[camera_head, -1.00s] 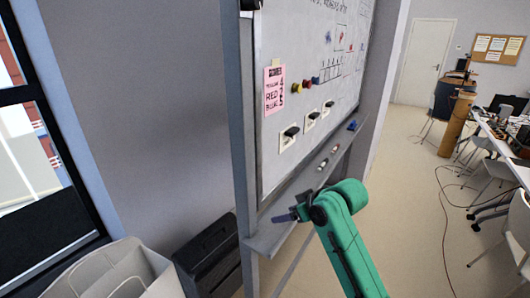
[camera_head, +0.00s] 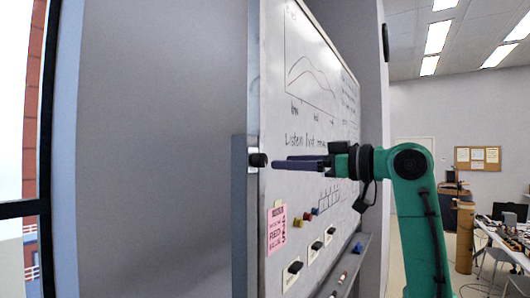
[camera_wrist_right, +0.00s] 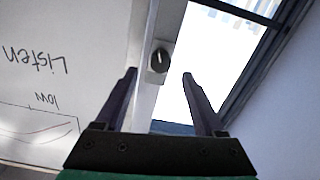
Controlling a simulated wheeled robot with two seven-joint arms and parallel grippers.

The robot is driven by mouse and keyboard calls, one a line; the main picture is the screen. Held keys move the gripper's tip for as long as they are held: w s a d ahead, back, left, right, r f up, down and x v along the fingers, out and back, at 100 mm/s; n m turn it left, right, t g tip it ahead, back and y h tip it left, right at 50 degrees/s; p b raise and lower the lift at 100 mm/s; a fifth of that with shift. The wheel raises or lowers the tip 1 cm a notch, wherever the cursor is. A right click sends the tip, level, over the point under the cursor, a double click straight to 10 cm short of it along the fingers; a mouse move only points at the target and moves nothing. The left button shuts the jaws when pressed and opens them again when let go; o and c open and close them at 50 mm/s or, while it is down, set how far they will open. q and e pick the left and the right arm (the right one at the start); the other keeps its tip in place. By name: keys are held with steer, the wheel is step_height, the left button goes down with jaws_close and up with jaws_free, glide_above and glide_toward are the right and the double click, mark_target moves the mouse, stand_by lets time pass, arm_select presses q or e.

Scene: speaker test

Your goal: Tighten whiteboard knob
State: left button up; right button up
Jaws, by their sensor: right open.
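The whiteboard (camera_head: 310,125) stands seen at a steep angle, with writing and a drawn graph on it. Its black knob (camera_head: 258,160) sticks out from the frame's near edge, at about mid-height in the head view. In the right wrist view the knob (camera_wrist_right: 159,60) is on the frame post, beyond the fingertips and roughly between them. My right gripper (camera_head: 275,164) is level with the knob, its fingers pointing left toward it. In the wrist view the gripper (camera_wrist_right: 160,76) is open and empty, apart from the knob. My left gripper is not in view.
A pink note (camera_head: 277,229), coloured magnets (camera_head: 307,217) and black switches on white plates (camera_head: 316,246) are on the board below my right gripper. A marker tray (camera_head: 350,265) runs along its bottom. A window (camera_wrist_right: 222,60) lies beyond the knob.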

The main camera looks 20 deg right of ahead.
mark_target(265, 161)
steer(key=p+x, duration=0.1)
steer(key=x, duration=0.2)
steer(key=p+x, duration=0.1)
steer(key=x, duration=0.2)
steer(key=shift+s+r+p, duration=0.1)
steer(key=shift+r+p, duration=0.15)
steer(key=shift+p, duration=0.05)
steer(key=shift+w+a, duration=0.2)
steer(key=shift+a, duration=0.05)
steer(key=shift+w+f, duration=0.15)
steer(key=shift+f, duration=0.1)
jaws_close()
